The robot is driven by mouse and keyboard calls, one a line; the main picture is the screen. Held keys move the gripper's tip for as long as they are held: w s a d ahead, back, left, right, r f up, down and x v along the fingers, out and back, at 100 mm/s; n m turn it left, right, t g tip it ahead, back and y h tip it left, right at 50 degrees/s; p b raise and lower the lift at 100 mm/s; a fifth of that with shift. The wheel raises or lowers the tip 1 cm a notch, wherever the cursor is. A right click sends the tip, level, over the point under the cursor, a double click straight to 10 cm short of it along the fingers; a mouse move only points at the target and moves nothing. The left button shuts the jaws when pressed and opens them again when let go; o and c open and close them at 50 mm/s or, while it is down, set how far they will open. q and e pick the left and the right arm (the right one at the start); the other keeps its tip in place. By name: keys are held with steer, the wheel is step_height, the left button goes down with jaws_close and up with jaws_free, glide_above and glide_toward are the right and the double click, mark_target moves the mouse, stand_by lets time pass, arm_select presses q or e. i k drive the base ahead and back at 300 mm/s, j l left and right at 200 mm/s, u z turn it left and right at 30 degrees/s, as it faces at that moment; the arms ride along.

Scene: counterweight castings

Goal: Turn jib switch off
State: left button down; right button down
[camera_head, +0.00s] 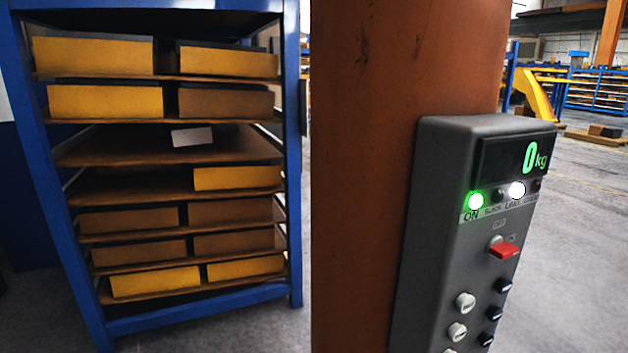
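A grey control box (450,230) is fixed to an orange-brown column at the right of centre. Its display (520,158) reads "0kg" in green. A green lamp (476,201) above the label "ON" is lit, and a white lamp (516,189) to its right is also lit. A red switch lever (504,250) sticks out below the lamps, pointing to the right. Several white and dark buttons sit below it, such as a white one (465,301). The small label by the red lever is too blurred to read. Neither of my grippers is in view.
The thick column (365,180) fills the middle. A blue-framed rack (292,150) stands at left, its shelves holding yellow and brown blocks, with a white card (192,136) on one shelf. Open grey floor (575,260) lies to the right of the box.

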mark_target(501, 250)
steer(key=k+j+z, duration=0.25)
steer(key=k+j, duration=0.2)
steer(key=k+j+z, duration=0.25)
steer(key=k+j, duration=0.15)
steer(key=k+j+z, duration=0.25)
steer(key=k, duration=0.3)
